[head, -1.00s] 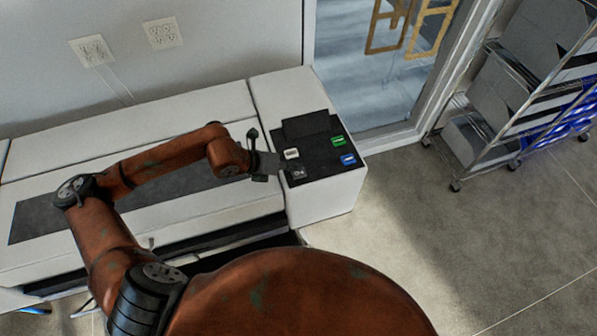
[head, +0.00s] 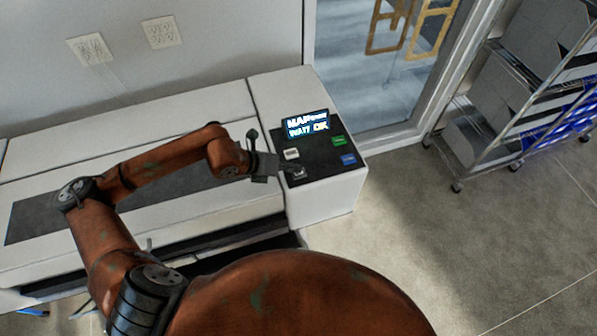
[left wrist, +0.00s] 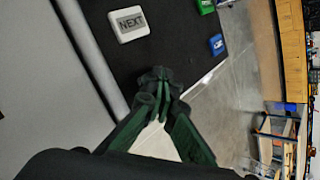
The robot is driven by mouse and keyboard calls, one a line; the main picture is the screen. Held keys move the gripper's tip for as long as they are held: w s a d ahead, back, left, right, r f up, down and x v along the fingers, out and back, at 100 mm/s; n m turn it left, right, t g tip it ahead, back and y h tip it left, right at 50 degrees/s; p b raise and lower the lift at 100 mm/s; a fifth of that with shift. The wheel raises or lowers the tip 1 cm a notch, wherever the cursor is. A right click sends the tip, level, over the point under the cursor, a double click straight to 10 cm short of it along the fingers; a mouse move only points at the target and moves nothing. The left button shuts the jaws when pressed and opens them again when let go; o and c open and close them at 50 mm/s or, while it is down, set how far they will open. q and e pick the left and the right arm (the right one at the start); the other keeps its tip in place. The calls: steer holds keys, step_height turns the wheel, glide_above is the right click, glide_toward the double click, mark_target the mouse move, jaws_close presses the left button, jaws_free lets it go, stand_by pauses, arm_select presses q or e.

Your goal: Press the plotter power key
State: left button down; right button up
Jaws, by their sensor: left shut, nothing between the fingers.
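The plotter (head: 170,123) stands against the wall, with a black control panel (head: 318,160) on its white right end. The panel screen (head: 306,123) is lit with white and blue text. A dark key with a pale mark (head: 299,173) lies at the panel's near left corner; I take it to be the power key. My left gripper (head: 284,169) is shut and empty, its tips at or just beside this key; contact is unclear. In the left wrist view the shut fingers (left wrist: 160,78) point at the panel, and the dark key is not visible there.
A white NEXT key (head: 291,154) sits just behind the dark key; it also shows in the left wrist view (left wrist: 130,23). A green key (head: 338,140) and a blue key (head: 348,159) are farther right. A wire rack (head: 505,120) stands at the right; the floor before it is clear.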

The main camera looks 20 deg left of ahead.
arm_select(q)
steer(key=shift+r, duration=0.2)
steer(key=shift+r+p, duration=1.15)
steer(key=shift+r, duration=1.85)
